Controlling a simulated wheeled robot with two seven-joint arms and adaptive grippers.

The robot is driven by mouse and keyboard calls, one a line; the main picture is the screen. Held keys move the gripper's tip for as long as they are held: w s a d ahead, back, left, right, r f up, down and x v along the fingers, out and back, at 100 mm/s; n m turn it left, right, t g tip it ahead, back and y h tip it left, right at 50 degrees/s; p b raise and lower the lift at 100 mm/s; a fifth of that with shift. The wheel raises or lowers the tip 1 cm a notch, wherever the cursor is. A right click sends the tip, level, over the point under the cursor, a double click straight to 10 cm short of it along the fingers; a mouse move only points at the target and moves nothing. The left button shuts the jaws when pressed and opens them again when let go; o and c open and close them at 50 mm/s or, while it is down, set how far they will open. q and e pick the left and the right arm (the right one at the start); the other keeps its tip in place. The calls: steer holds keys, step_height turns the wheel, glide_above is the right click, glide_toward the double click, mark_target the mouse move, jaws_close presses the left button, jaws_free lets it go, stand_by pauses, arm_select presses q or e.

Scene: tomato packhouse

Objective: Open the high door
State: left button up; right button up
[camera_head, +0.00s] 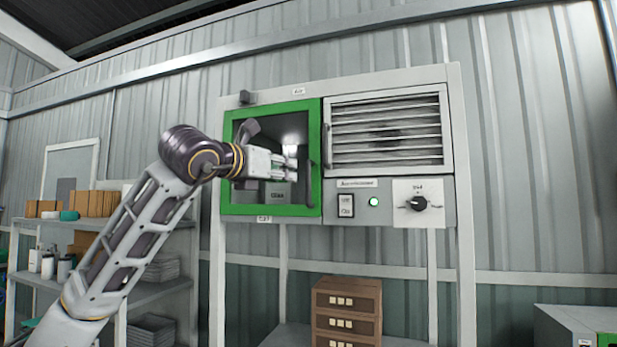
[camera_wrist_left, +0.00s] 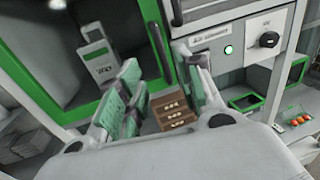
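The high door (camera_head: 268,107) has a green frame and a dark window, and looks closed in the upper left of the white cabinet. Its dark upright handle (camera_head: 327,146) is on the right side of the frame. My left gripper (camera_head: 291,164) is in front of the window, left of the handle. In the left wrist view the gripper (camera_wrist_left: 163,92) has its green-padded fingers apart, with nothing held. A dark bar (camera_wrist_left: 158,48), which looks like the handle, stands just beyond the gap between them; contact cannot be told. My right gripper is not in view.
Right of the door are a louvred panel (camera_head: 388,128), a lit green button (camera_head: 374,202) and a black knob (camera_head: 417,204). Brown drawers (camera_head: 346,312) stand below the cabinet. Shelves (camera_head: 165,226) with boxes and bottles are at the left.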

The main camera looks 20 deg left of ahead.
mark_target(307, 175)
arm_select(q)
steer(key=shift+p+x, duration=2.3)
steer(key=shift+x, duration=4.5)
jaws_close()
